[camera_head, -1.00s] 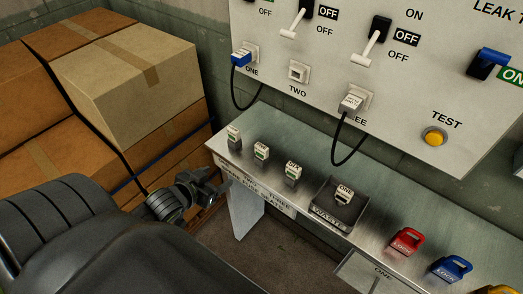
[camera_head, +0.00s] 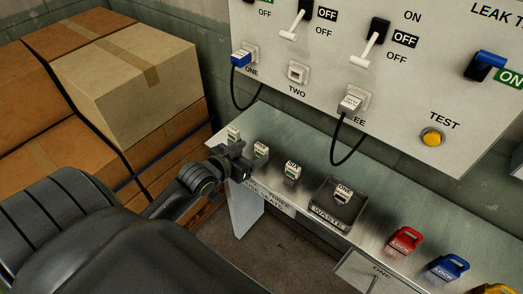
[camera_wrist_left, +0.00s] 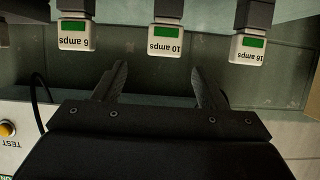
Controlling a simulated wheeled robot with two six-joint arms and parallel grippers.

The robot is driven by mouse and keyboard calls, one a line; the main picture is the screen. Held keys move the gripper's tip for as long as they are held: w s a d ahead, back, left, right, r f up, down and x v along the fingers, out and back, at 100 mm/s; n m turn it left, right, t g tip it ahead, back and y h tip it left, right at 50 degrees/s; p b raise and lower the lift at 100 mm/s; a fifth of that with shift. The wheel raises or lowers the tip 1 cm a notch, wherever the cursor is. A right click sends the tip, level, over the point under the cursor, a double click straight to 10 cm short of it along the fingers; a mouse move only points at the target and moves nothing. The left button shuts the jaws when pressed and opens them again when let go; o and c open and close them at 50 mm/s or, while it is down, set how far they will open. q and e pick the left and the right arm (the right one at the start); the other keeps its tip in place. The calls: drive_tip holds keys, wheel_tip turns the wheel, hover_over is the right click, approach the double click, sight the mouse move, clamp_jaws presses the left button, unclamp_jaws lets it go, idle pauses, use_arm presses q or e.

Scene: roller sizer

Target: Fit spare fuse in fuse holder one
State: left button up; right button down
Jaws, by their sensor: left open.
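Three upright spare fuses with white caps and green marks stand in a row on the steel shelf: left fuse (camera_head: 233,133), middle fuse (camera_head: 261,151) and right fuse (camera_head: 292,170). In the left wrist view they appear upside down; the middle one reads 10 amps (camera_wrist_left: 166,42) and the left one there reads 6 amps (camera_wrist_left: 75,36). My left gripper (camera_head: 236,160) is open and empty at the shelf's front edge, close to the left and middle fuses. Its fingers (camera_wrist_left: 160,87) point toward the 10 amps fuse, apart from it.
A dark waste tray (camera_head: 327,222) holds another fuse (camera_head: 343,193). Red (camera_head: 405,240) and blue (camera_head: 450,267) locks lie to its right. The switch panel (camera_head: 330,75) with hanging cables stands behind the shelf. Cardboard boxes (camera_head: 125,60) are at left.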

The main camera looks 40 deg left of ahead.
sight(259, 149)
use_arm(q)
drive_tip(key=shift+a+f+p+x, duration=0.1)
drive_tip(key=shift+f+p+x, duration=0.1)
drive_tip(key=shift+x, duration=0.95)
drive_tip(key=shift+a+f+p+x, duration=0.1)
drive_tip(key=shift+p+x, duration=0.15)
drive_tip(key=shift+x, duration=0.85)
drive_tip(key=shift+a+f+p+x, duration=0.1)
drive_tip(key=shift+f+p+x, duration=0.1)
drive_tip(key=shift+x, duration=0.95)
drive_tip(key=shift+s+r, duration=0.1)
drive_tip(key=shift+s, duration=0.1)
drive_tip(key=c, duration=1)
